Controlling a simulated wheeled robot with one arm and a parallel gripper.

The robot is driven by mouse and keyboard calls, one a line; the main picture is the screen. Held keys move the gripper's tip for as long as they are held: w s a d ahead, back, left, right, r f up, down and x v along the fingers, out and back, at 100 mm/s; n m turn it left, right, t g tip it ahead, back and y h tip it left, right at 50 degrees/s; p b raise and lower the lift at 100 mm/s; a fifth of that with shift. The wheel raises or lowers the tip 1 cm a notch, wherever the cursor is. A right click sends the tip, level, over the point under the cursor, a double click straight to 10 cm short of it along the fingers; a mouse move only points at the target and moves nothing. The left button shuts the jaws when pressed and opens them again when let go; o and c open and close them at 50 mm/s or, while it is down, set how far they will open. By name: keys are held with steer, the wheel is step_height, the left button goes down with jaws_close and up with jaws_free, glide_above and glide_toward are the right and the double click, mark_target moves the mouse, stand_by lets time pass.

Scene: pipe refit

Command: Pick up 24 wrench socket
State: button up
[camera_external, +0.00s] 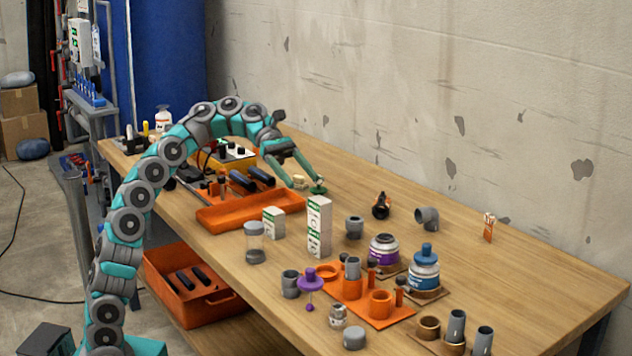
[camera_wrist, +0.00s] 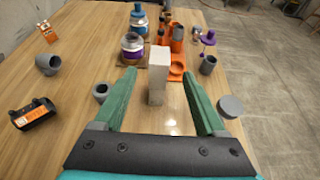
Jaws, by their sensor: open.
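My gripper (camera_external: 309,184) is open and empty above the workbench. In the wrist view its green fingers (camera_wrist: 158,74) are spread wide. The tall white and green box (camera_external: 319,228) stands upright in front of it; in the wrist view this box (camera_wrist: 158,78) shows between the fingers, apart from both. I cannot tell for certain which piece is the 24 wrench socket, as no size mark is legible. A small metallic fitting (camera_external: 338,315) stands near the front edge. A grey ring-shaped piece (camera_external: 354,227) stands right of the tall box and shows near the left finger (camera_wrist: 101,92).
The orange holder (camera_external: 394,314), purple-labelled jar (camera_external: 384,250) and blue-topped bottle (camera_external: 424,270) stand toward the front right. A grey-lidded jar (camera_external: 255,243) is near the front edge. An orange tray (camera_external: 235,212) lies left. The back right bench is mostly clear.

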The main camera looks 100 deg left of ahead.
stand_by(0.5)
steer(key=c, duration=0.4)
